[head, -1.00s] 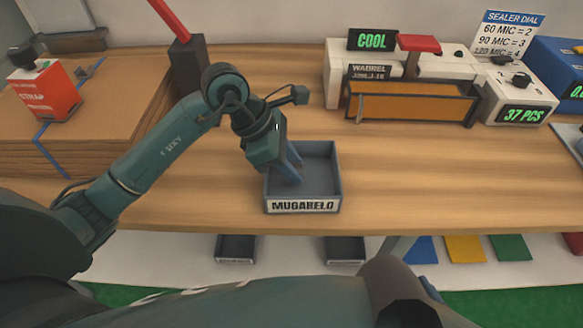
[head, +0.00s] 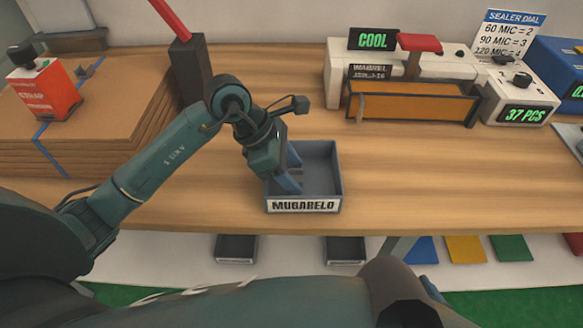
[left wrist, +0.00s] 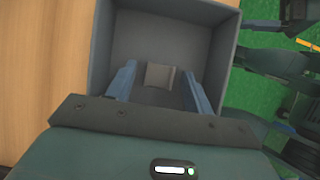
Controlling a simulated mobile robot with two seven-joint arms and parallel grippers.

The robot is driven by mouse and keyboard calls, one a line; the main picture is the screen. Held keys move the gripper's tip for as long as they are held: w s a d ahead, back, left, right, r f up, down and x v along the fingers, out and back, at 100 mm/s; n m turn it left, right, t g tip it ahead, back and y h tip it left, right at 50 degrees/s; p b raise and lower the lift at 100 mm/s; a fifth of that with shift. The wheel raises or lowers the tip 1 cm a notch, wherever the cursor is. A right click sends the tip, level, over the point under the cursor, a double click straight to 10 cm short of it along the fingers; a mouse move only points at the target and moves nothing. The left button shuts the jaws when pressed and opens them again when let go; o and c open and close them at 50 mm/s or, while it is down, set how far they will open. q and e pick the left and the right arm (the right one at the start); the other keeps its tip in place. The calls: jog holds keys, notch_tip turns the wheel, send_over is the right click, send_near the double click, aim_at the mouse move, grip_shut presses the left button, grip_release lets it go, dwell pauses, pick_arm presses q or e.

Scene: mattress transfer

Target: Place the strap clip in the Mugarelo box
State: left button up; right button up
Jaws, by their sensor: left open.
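The Mugarelo box (head: 333,190) is a dark grey open tray with a white name label on its front wall, sitting on the wooden bench. My left gripper (head: 298,178) reaches down into its left part, with its blue fingers spread. In the left wrist view, the strap clip (left wrist: 160,76) shows as a small grey-beige piece inside the box (left wrist: 108,50). It lies between the open fingers, with gaps on both sides, and seems to rest on the box floor. The clip cannot be made out in the head view.
A cardboard stack (head: 110,135) with a red strap box (head: 45,92) stands at left. A sealer (head: 410,98) and a counter reading 37 PCS (head: 520,97) stand at the back right. Two small trays (head: 236,248) sit below the bench. Bench right of the box is clear.

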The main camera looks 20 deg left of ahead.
pick_arm(q)
jog(key=v, duration=1.2)
jog(key=shift+r, duration=0.1)
